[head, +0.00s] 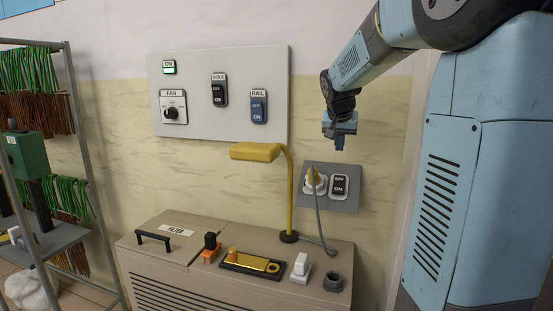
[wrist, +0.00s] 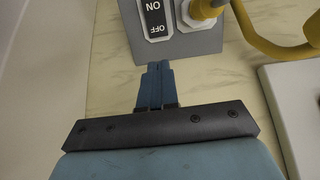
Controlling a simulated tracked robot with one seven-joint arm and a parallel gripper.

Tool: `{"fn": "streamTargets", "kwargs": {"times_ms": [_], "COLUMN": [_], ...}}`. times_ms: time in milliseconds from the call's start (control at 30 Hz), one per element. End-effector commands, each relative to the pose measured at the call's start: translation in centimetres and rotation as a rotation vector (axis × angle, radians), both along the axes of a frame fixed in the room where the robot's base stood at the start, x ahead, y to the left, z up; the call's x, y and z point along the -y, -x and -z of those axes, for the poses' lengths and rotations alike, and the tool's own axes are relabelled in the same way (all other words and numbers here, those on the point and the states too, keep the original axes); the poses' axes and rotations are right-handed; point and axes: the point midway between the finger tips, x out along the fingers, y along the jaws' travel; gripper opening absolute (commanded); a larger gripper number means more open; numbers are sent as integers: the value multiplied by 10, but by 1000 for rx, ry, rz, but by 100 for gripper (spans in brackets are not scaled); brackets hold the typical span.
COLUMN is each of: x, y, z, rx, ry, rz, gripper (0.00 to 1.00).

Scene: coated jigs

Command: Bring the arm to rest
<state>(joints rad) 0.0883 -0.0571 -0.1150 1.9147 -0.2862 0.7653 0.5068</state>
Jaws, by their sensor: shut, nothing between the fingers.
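My gripper (head: 339,143) hangs at the end of the blue arm, in front of the wall at the upper right of the cabinet. It points down and its fingers are together, with nothing held. In the wrist view the shut fingers (wrist: 155,70) point toward the grey outlet plate (wrist: 186,42), which carries a black ON/OFF rocker switch (wrist: 156,18) and a yellow plug (wrist: 205,8). In the head view the outlet plate (head: 345,204) is just below the gripper, and I see a gap between them.
A grey switch panel (head: 230,130) is on the wall to the left. A yellow lamp (head: 256,152) rises from the beige cabinet (head: 150,265), which bears a gold-coloured jig (head: 250,264), a white switch (head: 301,266) and a dark cup (head: 333,282). A rack (head: 85,165) stands far left.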

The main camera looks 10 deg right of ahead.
Motion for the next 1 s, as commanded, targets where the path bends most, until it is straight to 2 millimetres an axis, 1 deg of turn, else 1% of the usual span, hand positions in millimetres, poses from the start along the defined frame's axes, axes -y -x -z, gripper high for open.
{"fn": "streamTargets", "kwargs": {"times_ms": [67,133,167,267,433,633,800,900,1000], "x": [-2,-6,-10,-25,-57,-91,-117,-130,-140], "y": [3,10,16,40,96,162,216,246,271], "z": [-1,-2,-3,-5,-4,7,23,35,47], "rx": [0,-1,-2,-8,-23,-40,-53,-59,-65], "ry": [-1,-4,-4,-12,-24,-32,-32,-31,-30], "rz": [-4,-17,-25,-67,-162,-280,-382,-441,-490], "gripper": [0,0,0,0,0,0,0,0,0]}}
